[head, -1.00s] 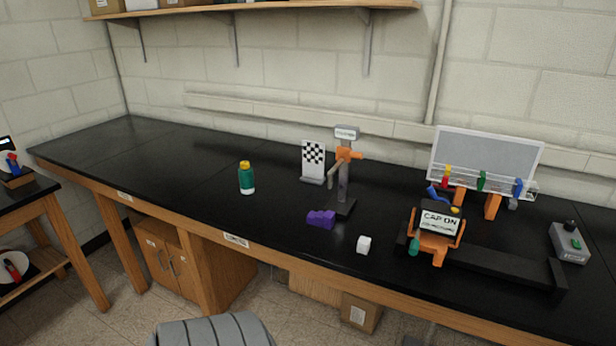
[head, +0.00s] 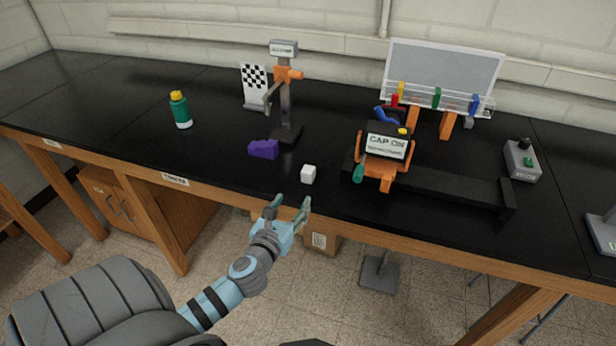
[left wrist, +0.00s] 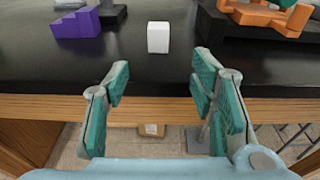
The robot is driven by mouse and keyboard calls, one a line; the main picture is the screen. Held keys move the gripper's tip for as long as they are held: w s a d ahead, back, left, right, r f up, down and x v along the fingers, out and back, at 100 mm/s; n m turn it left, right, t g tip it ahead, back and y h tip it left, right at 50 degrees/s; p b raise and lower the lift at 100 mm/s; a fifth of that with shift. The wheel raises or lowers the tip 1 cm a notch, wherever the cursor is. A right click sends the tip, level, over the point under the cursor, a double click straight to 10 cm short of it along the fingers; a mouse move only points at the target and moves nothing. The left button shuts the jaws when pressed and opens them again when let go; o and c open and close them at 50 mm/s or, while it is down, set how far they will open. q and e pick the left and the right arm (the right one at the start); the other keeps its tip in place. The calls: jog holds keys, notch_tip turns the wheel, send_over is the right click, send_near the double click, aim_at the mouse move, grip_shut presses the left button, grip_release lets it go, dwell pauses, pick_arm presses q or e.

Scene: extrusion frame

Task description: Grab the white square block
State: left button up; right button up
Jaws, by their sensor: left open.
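The white square block (head: 308,173) stands on the black bench top (head: 225,171) near its front edge. It also shows in the left wrist view (left wrist: 158,37), upright, ahead of the fingers and roughly midway between them. My left gripper (head: 288,203) is open and empty, just in front of the bench edge and short of the block. In the left wrist view its teal-padded fingers (left wrist: 160,95) are spread wide apart and touch nothing. My right gripper is not in view.
A purple stepped block (head: 263,149) lies left of the white block, below a stand (head: 286,100). An orange and black fixture (head: 383,160) with a sign is on the right. A green bottle (head: 180,110) stands farther left. The bench around the white block is clear.

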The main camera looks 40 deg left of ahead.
aim_at(306, 175)
pick_arm(q)
jog(key=x, duration=0.9)
jog(key=shift+d+r+b, duration=0.15)
jog(key=shift+r+b, duration=0.1)
jog(key=shift+b, duration=0.1)
jog(key=x, duration=0.3)
jog(key=b+x, duration=0.1)
jog(key=x, duration=0.1)
jog(key=shift+a+r, duration=0.2)
jog(key=shift+r, duration=0.1)
jog(key=shift+w+a, duration=0.1)
jog(key=shift+w, duration=0.15)
jog(key=shift+s, duration=0.1)
grip_shut()
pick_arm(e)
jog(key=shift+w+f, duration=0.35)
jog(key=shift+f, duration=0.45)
